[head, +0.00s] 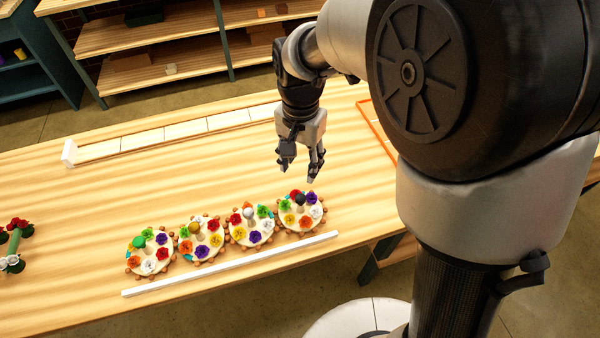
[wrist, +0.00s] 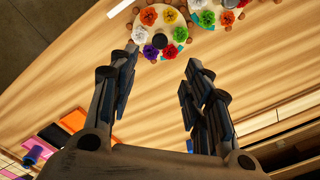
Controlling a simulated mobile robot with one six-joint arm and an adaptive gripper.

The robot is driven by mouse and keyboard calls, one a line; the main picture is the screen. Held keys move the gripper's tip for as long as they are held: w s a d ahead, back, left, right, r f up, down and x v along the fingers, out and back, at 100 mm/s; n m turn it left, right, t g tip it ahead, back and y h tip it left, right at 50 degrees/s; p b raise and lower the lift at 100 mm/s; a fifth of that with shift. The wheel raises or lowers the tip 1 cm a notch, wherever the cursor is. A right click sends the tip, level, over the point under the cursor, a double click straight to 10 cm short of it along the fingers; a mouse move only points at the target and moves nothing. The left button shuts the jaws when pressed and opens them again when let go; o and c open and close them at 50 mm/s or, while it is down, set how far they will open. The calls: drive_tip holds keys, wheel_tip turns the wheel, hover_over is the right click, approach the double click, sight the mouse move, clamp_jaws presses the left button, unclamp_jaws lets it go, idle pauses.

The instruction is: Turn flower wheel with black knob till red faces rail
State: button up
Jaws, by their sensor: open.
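The flower wheel with the black knob (head: 300,199) is the rightmost of a row of wheels on the table. Its red flower (head: 295,194) is on the far side, away from the white rail (head: 230,264). The orange flower (head: 305,221) is on the rail side. My gripper (head: 299,173) is open and empty, above the table just behind this wheel, touching nothing. In the wrist view the black knob (wrist: 160,41) shows ahead, between my open fingers (wrist: 161,62). The knob stands clear of the fingers.
A tiled strip (head: 180,133) lies along the back. A green stand with flowers (head: 15,243) is far left. The middle of the table is clear.

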sight(301, 197)
wheel_tip(301, 197, down, 13)
drive_tip(key=b, duration=0.3)
drive_tip(key=shift+f+b, duration=0.15)
drive_tip(key=shift+b, duration=0.25)
drive_tip(key=shift+c, duration=0.2)
clamp_jaws()
drive_tip(key=shift+n, duration=0.3)
